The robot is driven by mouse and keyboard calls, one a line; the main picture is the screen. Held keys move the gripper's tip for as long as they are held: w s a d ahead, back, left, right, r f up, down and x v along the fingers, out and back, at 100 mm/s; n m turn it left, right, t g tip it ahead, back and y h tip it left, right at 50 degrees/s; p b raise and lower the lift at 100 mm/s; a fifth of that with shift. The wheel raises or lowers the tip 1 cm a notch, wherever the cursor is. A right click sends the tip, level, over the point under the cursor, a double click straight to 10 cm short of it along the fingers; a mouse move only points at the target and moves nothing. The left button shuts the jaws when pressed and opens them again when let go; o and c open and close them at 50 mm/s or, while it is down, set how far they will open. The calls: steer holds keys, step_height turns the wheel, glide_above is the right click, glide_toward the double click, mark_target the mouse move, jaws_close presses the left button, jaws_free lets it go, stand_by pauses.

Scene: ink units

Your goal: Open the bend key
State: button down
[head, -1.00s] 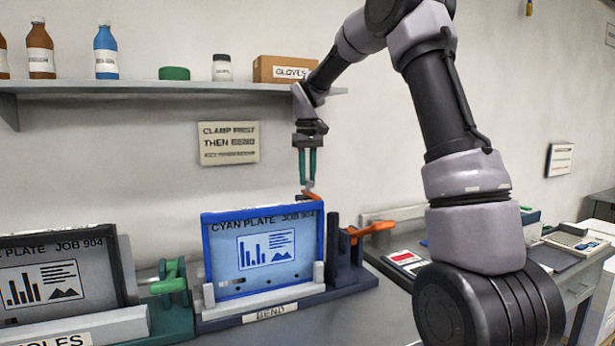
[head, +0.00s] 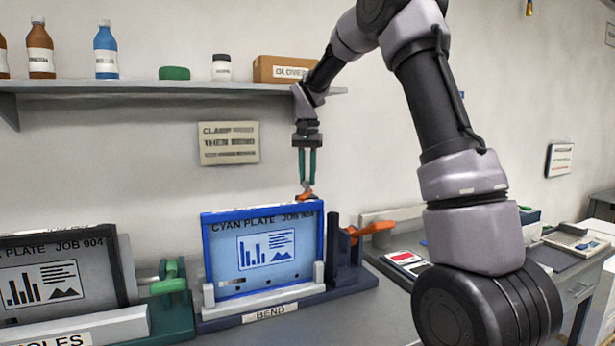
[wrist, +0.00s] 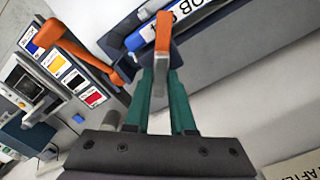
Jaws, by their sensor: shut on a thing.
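My gripper (head: 307,180) points down above the back right of the bend unit, with its green fingers shut on an orange key (head: 307,195). In the wrist view the same orange key (wrist: 163,35) stands between the fingertips of my gripper (wrist: 163,76). I take it for the bend key; its lower part is hidden behind the plate. The cyan plate (head: 264,246) stands upright in its blue frame, in the dark blue unit with the BEND label (head: 270,312).
A second orange lever (head: 371,228) sticks out to the right of the bend unit. A green clamp-like part (head: 169,278) and a grey plate (head: 55,280) stand at the left. A shelf (head: 150,87) with bottles and a gloves box is above.

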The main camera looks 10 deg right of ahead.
mark_target(307, 179)
steer(key=m, duration=0.5)
steer(key=shift+m, duration=2.6)
steer(key=c, duration=0.8)
jaws_free()
steer(key=shift+o, duration=0.2)
steer(key=shift+r, duration=0.1)
step_height(307, 179, up, 11)
